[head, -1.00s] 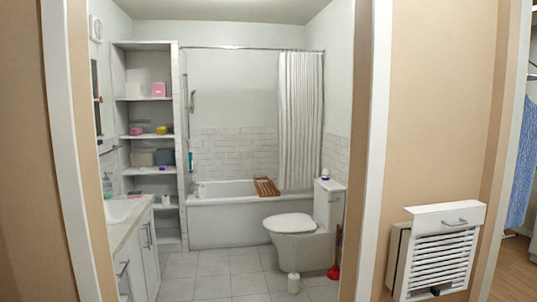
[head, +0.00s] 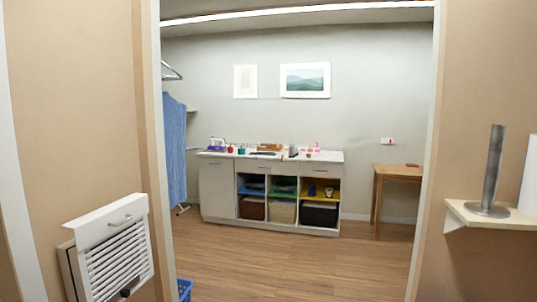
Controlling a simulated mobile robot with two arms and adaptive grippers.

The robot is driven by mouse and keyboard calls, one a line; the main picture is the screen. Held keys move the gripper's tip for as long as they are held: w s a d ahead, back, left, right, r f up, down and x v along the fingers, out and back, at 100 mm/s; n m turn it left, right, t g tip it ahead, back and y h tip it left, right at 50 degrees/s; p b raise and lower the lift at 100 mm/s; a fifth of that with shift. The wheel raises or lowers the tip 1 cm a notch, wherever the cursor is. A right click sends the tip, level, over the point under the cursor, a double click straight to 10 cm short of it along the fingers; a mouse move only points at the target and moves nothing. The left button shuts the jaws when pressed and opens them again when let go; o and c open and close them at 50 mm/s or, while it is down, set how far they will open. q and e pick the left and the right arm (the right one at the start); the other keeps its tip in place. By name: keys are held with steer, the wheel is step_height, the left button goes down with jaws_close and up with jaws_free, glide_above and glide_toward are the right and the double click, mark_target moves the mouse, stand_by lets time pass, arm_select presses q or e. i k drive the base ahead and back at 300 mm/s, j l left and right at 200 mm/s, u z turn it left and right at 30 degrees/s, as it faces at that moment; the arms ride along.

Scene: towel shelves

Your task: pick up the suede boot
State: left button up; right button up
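I cannot make out a suede boot in the head view. A small dark shape (head: 128,288) shows at the lower front of the white slatted cabinet (head: 112,250) at the lower left; it is too small and cut off to tell what it is. Neither of my grippers is in view.
A doorway opens onto a room with wooden floor (head: 290,258), clear in the middle. A white counter unit (head: 215,188) with bins stands at the back, a wooden table (head: 398,172) to its right. A blue basket (head: 185,290) sits by the left door jamb. A wall shelf (head: 480,218) juts out at right.

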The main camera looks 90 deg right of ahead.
mark_target(293, 152)
steer(key=z, duration=3)
steer(key=i+z, duration=0.25)
steer(key=i, duration=6.25)
